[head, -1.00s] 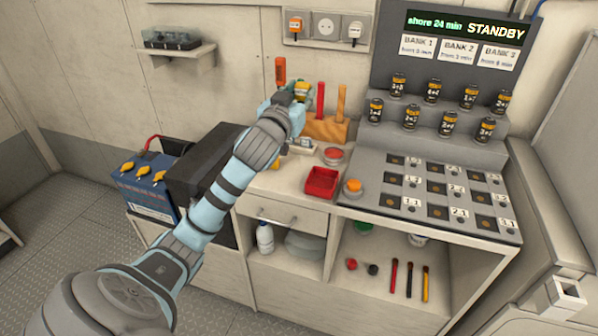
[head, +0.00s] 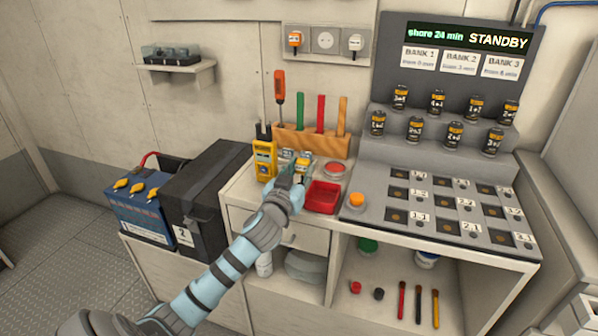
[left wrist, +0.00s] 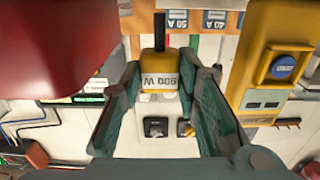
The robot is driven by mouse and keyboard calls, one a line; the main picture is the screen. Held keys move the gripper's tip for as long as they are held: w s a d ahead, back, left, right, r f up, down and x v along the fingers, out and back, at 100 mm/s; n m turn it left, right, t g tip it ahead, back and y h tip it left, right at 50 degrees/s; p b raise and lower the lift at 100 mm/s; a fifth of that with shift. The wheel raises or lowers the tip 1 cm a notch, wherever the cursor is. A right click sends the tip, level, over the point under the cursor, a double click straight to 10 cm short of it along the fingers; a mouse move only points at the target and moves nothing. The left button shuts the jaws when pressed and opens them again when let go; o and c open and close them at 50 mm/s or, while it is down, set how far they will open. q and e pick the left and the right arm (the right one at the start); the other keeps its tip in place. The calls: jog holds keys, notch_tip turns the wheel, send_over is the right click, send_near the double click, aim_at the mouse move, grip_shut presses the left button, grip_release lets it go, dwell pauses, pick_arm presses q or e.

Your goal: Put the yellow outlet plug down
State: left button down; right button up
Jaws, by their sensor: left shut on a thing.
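The yellow outlet plug (left wrist: 157,66) sits between the fingers of my left gripper (left wrist: 158,90), which is shut on it. It bears a white label with upside-down print, and a dark cord or stub rises from it in the left wrist view. In the head view the plug (head: 303,167) shows partly past my left gripper (head: 294,178), low over the worktop between the yellow tester and the red tray. I cannot tell whether the plug touches the surface. My right gripper is not in view.
A yellow tester (head: 264,161) stands left of the gripper, and a red tray (head: 322,198) lies right. Behind are a wooden tool rack (head: 312,142) and a red button (head: 335,168). An outlet strip (head: 325,42) with plugs hangs on the wall. The worktop is crowded here.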

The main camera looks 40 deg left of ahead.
pick_arm(q)
jog(key=shift+f+b, duration=0.3)
jog(key=shift+f, duration=0.25)
jog(key=c, duration=1.6)
grip_release()
jog(key=o, duration=0.4)
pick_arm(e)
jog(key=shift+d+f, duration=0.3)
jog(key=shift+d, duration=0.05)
pick_arm(q)
jog(key=shift+r, duration=0.15)
jog(key=shift+r+p, duration=0.5)
jog(key=p+v, duration=0.1)
jog(key=v, duration=1.1)
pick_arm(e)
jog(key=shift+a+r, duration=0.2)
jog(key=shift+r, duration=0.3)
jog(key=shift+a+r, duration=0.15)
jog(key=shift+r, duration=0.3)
